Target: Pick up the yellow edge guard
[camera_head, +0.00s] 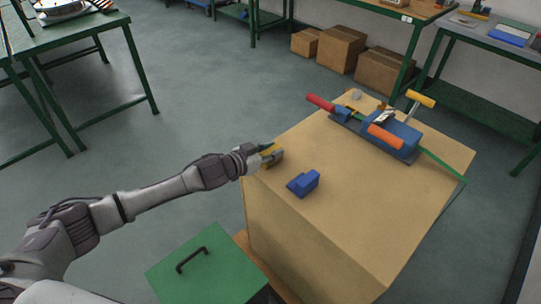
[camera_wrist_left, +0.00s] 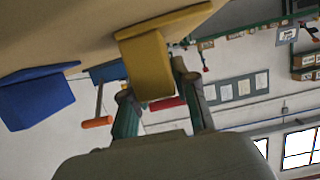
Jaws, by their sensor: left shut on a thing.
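The yellow edge guard (camera_wrist_left: 147,66) shows in the left wrist view between the two fingers of my left gripper (camera_wrist_left: 160,92). In the head view my left gripper (camera_head: 268,153) is at the left edge of the wooden box top (camera_head: 335,225), with a bit of the yellow guard (camera_head: 271,149) showing at it. The gripper is shut on the guard, and the fingers hide part of it. In the wrist view the guard appears close to the box top; I cannot tell whether they touch. My right gripper is not in view.
A blue block (camera_head: 304,183) lies on the box top near my left gripper. A blue device (camera_head: 390,130) with red, orange and yellow handles stands at the back of the top. A green lidded box (camera_head: 212,268) stands below, in front. Cardboard boxes (camera_head: 342,48) are at the back.

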